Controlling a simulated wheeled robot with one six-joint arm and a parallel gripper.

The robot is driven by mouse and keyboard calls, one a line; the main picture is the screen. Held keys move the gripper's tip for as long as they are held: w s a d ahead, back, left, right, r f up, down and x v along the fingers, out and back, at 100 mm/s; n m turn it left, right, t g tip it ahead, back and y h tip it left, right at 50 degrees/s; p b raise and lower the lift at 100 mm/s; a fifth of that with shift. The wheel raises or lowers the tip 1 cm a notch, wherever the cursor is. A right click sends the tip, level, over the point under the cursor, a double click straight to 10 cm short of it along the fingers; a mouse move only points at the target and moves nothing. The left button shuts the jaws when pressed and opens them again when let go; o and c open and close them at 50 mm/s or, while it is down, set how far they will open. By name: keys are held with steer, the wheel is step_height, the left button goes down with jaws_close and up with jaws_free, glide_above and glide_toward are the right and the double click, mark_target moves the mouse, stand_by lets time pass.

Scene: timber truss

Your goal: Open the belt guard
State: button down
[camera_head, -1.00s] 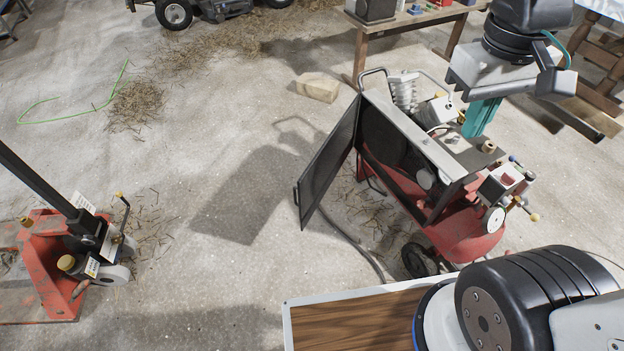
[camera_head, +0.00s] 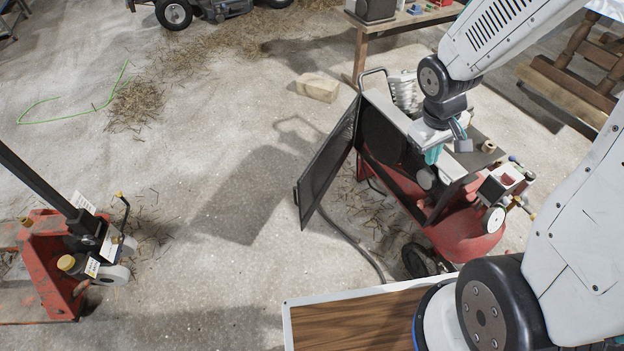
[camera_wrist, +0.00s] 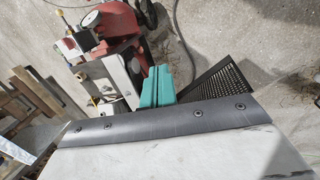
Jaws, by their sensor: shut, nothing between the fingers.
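The belt guard (camera_head: 327,165) is a dark mesh panel on the left side of the red air compressor (camera_head: 470,232). It stands swung out from the compressor's frame, with a wide gap showing the inside. The guard also shows in the wrist view (camera_wrist: 215,85), right of my fingers. My gripper (camera_head: 433,155) has teal fingers, shut and empty, over the compressor's near top edge. It is to the right of the guard and apart from it. The fingers also show in the wrist view (camera_wrist: 160,88). My wrist hides part of the compressor's top.
A wooden-topped surface (camera_head: 350,325) lies at the bottom. A red pallet jack (camera_head: 50,260) stands at the left. A wooden bench (camera_head: 400,28) is behind the compressor, and a beige block (camera_head: 318,87) lies on the floor. The floor left of the guard is mostly clear.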

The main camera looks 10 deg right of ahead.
steer(key=w+f+n+t, duration=0.1)
steer(key=w+f+n, duration=0.15)
steer(key=f, duration=0.55)
steer(key=n+t+y, duration=0.4)
steer(key=n+y, duration=0.1)
steer(key=y, duration=0.5)
glide_toward(304, 181)
step_height(304, 181, down, 4)
steer(key=a, duration=0.1)
steer(key=w+a, duration=0.1)
steer(key=a, duration=0.1)
steer(key=shift+w+a, duration=0.1)
steer(key=shift+w, duration=0.15)
steer(key=shift+w+a, duration=0.25)
steer(key=shift+a, duration=0.1)
steer(key=shift+w+r, duration=0.1)
